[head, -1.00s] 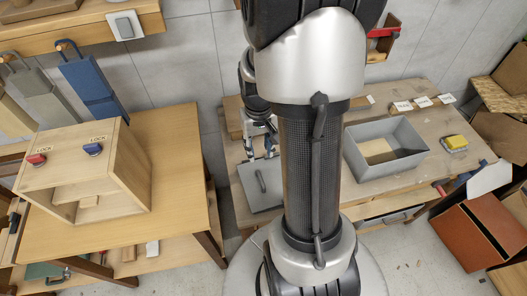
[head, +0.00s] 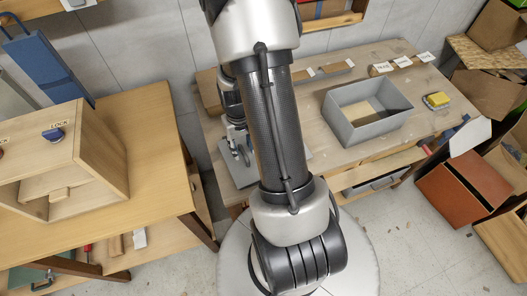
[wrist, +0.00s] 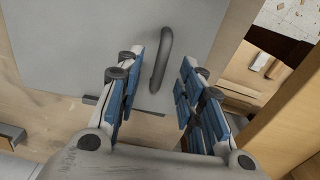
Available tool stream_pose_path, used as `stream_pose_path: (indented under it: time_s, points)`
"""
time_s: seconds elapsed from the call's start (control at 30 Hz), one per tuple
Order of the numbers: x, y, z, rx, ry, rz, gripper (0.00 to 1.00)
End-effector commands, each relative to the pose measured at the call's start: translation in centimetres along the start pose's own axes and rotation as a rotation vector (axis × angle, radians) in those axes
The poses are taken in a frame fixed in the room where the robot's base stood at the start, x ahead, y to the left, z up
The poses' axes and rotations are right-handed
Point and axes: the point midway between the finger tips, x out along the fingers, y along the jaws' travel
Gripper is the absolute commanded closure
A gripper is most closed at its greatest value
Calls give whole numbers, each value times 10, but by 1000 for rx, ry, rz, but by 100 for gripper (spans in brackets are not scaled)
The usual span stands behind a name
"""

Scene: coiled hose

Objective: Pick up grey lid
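The grey lid (wrist: 75,42) is a flat plate with a dark grey bar handle (wrist: 162,62). It lies on the workbench, and in the head view its left part (head: 230,172) shows beside my arm, which hides the rest. My gripper (wrist: 162,58) is open over the lid in the wrist view. Its two blue-padded fingers stand to the left and right of the handle, with a gap on each side. I cannot tell how far the fingertips are above the lid. In the head view my gripper (head: 238,148) is small and partly hidden.
An open grey box (head: 366,122) stands on the workbench (head: 325,158) to the right of my arm. A yellow sponge-like block (head: 437,100) lies beyond it. A wooden table (head: 140,205) with a wooden lock box (head: 95,165) is at the left, with a floor gap between.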

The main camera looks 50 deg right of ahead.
Motion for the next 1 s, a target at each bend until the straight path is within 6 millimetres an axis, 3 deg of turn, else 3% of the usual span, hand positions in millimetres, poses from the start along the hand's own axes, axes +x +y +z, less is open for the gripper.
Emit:
stream_pose_path:
  time_s: [0.1,0.37,0.87,1.0]
  points:
    - [20,0,0,0,-2,0,65]
    - [22,0,0,0,1,1,65]
    - [22,0,0,0,1,1,98]
    - [22,0,0,1,1,1,100]
